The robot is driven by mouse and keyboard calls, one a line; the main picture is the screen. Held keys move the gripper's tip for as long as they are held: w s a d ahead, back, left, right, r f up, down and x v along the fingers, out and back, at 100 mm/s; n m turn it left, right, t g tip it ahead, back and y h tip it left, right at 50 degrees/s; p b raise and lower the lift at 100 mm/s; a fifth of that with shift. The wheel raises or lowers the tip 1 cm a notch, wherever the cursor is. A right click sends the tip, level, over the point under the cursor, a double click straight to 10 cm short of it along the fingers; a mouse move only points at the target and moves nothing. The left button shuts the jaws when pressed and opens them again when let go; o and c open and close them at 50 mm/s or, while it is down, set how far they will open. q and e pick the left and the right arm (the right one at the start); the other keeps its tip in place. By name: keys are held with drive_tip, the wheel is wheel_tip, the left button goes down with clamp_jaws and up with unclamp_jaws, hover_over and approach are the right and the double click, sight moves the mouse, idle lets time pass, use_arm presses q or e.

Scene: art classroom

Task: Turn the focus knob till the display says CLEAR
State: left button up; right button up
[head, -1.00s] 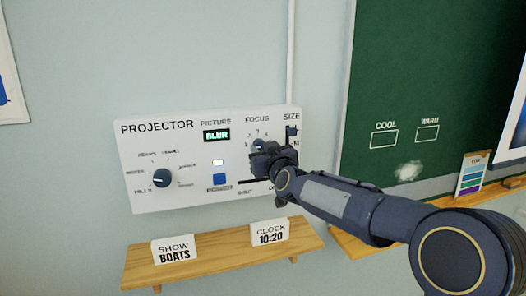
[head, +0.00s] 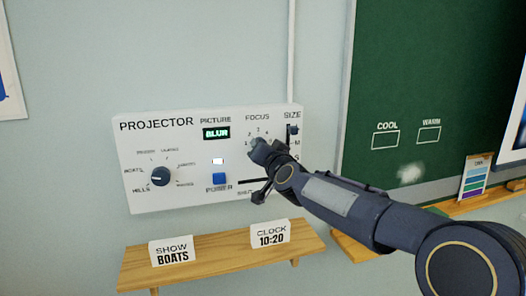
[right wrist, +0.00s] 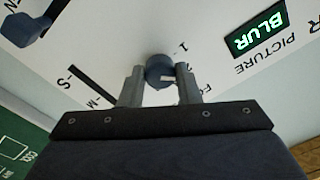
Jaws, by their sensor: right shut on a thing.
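The white projector panel (head: 135,150) is on the wall, with a PICTURE display (head: 216,133) that reads BLUR in green. The display also shows in the right wrist view (right wrist: 258,29), reading BLUR. The dark round focus knob (right wrist: 160,70) sits between the fingers of my right gripper (right wrist: 160,82), which is shut on it. In the head view, my right gripper (head: 262,152) covers most of the knob and part of its number scale. My left gripper is not in view.
A second dial (head: 160,177) is at the panel's left, with a blue power button (head: 219,179) right of it. The size slider (head: 292,130) stands close to the right of my gripper. A wooden shelf (head: 215,258) below holds two signs, SHOW BOATS (head: 172,251) and CLOCK 10:20 (head: 270,234).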

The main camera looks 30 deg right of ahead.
drive_tip(key=shift+m, duration=0.3)
drive_tip(key=o, duration=1)
drive_tip(key=v, duration=0.8)
